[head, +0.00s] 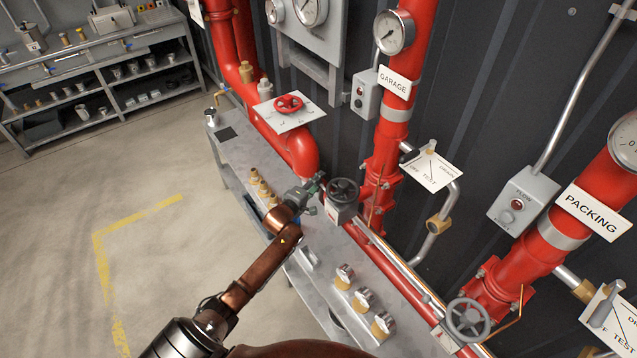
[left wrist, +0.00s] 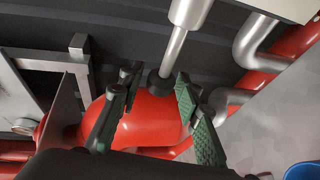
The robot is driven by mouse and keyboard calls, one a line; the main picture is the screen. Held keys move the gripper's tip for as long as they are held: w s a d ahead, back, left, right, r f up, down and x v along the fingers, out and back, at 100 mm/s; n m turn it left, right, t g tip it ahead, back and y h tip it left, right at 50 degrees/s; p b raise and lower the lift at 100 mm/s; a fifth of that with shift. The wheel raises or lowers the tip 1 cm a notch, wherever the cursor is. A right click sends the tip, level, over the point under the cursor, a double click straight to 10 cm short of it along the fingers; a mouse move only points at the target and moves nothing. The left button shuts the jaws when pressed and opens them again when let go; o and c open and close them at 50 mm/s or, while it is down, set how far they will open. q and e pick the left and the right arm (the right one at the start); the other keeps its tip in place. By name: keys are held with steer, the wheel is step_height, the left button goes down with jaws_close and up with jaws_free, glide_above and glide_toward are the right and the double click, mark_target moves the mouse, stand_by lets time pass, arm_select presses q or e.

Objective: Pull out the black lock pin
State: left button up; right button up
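In the left wrist view a black round knob (left wrist: 159,84) sits at the end of a bright metal rod that comes down from the top. It looks like the black lock pin, though I cannot be sure. My left gripper (left wrist: 154,96) has its green-padded fingers apart, one on each side of the knob, with gaps showing. I cannot make out the pin there. My right gripper is in neither view.
A grey bench (head: 236,154) with brass fittings and several small gauges runs below the pipes. Red pipes, a red handwheel (head: 288,103) and a lever valve with a sign (head: 432,167) crowd the wall. The floor (head: 150,190) at left is clear.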

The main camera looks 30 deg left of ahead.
arm_select(q)
steer(key=shift+o, duration=0.7)
steer(key=shift+d, duration=0.15)
steer(key=s+r, duration=0.2)
steer(key=s, duration=1)
steer(key=shift+r, duration=0.15)
